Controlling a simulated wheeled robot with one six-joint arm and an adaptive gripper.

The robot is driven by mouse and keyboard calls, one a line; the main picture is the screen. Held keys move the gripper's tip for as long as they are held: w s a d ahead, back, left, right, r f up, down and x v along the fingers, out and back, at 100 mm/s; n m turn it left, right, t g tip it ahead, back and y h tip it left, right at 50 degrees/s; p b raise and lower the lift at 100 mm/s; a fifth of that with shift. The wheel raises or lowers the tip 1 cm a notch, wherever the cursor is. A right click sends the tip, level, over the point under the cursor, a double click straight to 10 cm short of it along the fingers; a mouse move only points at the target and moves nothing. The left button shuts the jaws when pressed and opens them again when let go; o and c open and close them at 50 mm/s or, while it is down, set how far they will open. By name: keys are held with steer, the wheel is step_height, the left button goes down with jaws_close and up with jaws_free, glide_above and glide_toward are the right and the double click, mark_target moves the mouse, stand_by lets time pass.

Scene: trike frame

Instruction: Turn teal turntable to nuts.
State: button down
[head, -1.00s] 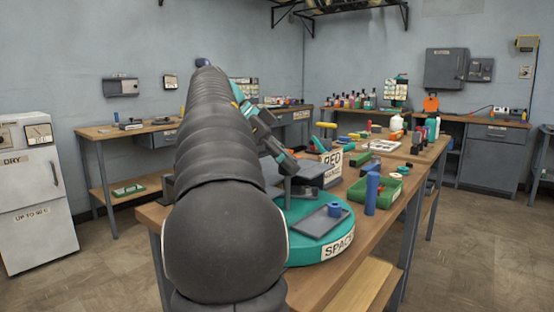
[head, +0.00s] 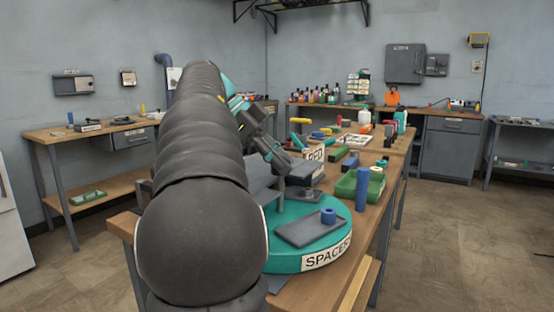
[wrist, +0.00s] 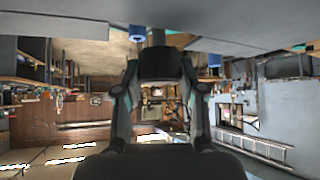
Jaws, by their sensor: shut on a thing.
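The teal turntable (head: 290,262) sits on the near end of the wooden bench, with a "SPACERS" label (head: 327,254) on its front rim. It bears a grey tray (head: 296,234) with a blue spacer (head: 328,215), and grey dividers behind it. A grey upright post (head: 281,198) stands on the turntable. My gripper (head: 282,163) is at the top of this post, and in the wrist view my gripper (wrist: 158,62) is closed around its dark end. My arm hides the turntable's left side. No nuts label can be read.
A blue cylinder (head: 361,188) and a green bin (head: 346,186) stand close on the turntable's right. A white sign (head: 315,154), partly hidden, stands behind it. More parts crowd the bench (head: 388,207) further back. The floor on the right is open.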

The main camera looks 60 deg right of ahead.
stand_by(0.4)
steer(key=c, duration=0.7)
jaws_free()
steer(key=shift+o, duration=0.2)
